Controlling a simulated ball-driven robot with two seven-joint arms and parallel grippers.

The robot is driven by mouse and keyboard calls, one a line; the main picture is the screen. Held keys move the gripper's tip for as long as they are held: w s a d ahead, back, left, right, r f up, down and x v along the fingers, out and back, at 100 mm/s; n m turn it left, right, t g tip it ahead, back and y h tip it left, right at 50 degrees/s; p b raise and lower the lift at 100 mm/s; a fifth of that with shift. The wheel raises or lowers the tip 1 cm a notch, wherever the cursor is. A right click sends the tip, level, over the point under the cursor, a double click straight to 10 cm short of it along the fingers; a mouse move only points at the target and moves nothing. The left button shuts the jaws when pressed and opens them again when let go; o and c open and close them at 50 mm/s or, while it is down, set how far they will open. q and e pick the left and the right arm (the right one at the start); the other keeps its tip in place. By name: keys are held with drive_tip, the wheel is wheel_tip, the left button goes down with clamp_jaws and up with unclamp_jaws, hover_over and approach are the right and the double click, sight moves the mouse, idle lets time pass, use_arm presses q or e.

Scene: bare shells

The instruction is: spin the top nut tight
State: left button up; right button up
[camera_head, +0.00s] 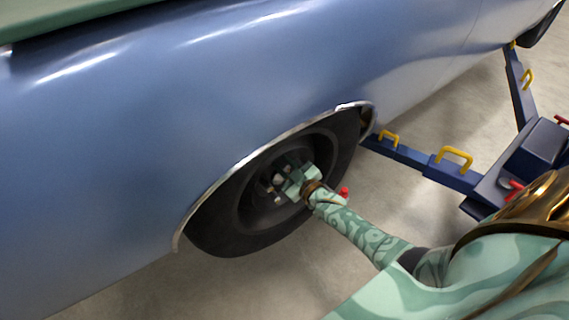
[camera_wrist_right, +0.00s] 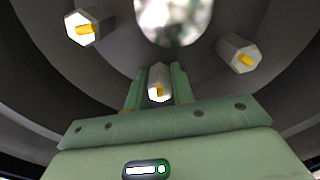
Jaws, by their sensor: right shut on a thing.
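The wheel (camera_head: 228,218) sits in the arch of the blue car, with its dark recessed rim facing me. My right gripper (camera_head: 285,174) reaches into the rim and covers the upper part of the hub. In the right wrist view, the two green fingers of my right gripper (camera_wrist_right: 157,88) stand on either side of a pale nut with a yellow middle, the top nut (camera_wrist_right: 159,82), and are shut on it. Two more nuts show there, one at upper left (camera_wrist_right: 80,30) and one at right (camera_wrist_right: 236,50). How far the top nut is threaded is not clear. My left gripper is not in view.
The blue car body (camera_head: 130,110) fills the area above and left of the wheel. A blue lift arm (camera_head: 420,162) with yellow handles stands right of the wheel. Bare concrete floor (camera_head: 330,270) lies below and in front.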

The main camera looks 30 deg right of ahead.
drive_tip(key=shift+m, duration=1.3)
drive_tip(key=shift+f+m, duration=0.1)
drive_tip(key=shift+m, duration=0.2)
drive_tip(key=o, duration=1)
drive_tip(key=shift+p, duration=0.3)
drive_tip(key=s+d+p, duration=0.1)
drive_tip(key=s+p, duration=0.2)
drive_tip(key=s, duration=1.3)
drive_tip(key=shift+s+d, duration=0.15)
